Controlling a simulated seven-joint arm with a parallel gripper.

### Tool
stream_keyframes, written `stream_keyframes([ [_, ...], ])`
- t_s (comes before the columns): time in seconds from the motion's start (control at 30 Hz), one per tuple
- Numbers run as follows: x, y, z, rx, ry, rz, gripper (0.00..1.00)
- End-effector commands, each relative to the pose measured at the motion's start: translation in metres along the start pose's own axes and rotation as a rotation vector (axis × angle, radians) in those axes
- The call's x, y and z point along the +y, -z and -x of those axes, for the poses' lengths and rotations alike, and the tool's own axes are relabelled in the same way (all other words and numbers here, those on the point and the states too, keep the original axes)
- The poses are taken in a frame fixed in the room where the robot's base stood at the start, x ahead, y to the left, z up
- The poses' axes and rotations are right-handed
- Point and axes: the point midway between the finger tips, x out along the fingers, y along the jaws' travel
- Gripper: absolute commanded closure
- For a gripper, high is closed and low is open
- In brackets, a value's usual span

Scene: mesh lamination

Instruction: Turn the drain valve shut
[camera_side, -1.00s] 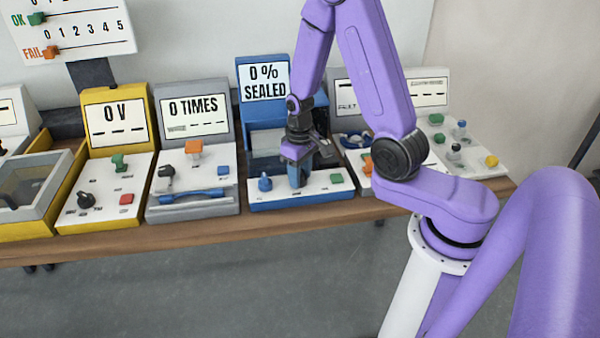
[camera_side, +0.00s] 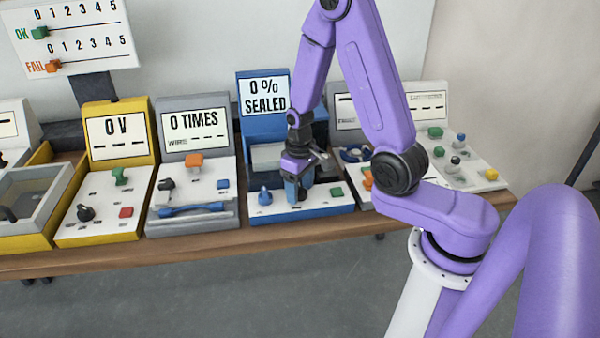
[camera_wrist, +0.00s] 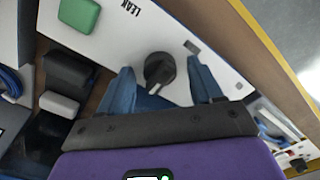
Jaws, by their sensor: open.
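A black knob (camera_wrist: 160,70) with a pointer ridge stands on a white panel in the wrist view, between my two blue fingertips. I take it for the drain valve, but its label cannot be read. My gripper (camera_wrist: 163,85) is open around the knob; whether either finger touches it cannot be told. In the side view my gripper (camera_side: 298,193) is low over the white front panel of the blue station (camera_side: 318,207), whose screen (camera_side: 264,92) reads "0 % SEALED". The knob is mostly hidden there by the fingers.
A blue knob (camera_side: 264,196) stands just left of my gripper and a green button (camera_side: 336,191) to its right. The green button also shows in the wrist view (camera_wrist: 79,14), near the word "LEAK". Grey (camera_side: 194,215) and yellow stations (camera_side: 100,238) stand further left.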

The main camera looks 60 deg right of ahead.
Motion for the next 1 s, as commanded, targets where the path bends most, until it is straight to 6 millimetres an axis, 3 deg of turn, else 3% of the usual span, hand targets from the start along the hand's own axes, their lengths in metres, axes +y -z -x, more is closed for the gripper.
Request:
stream_keyframes([
  [0.27,0.000,0.001,0.026,0.006,-0.001,0.000,0.35],
  [1.0,0.000,0.001,0.151,0.006,-0.001,0.000,0.35],
])
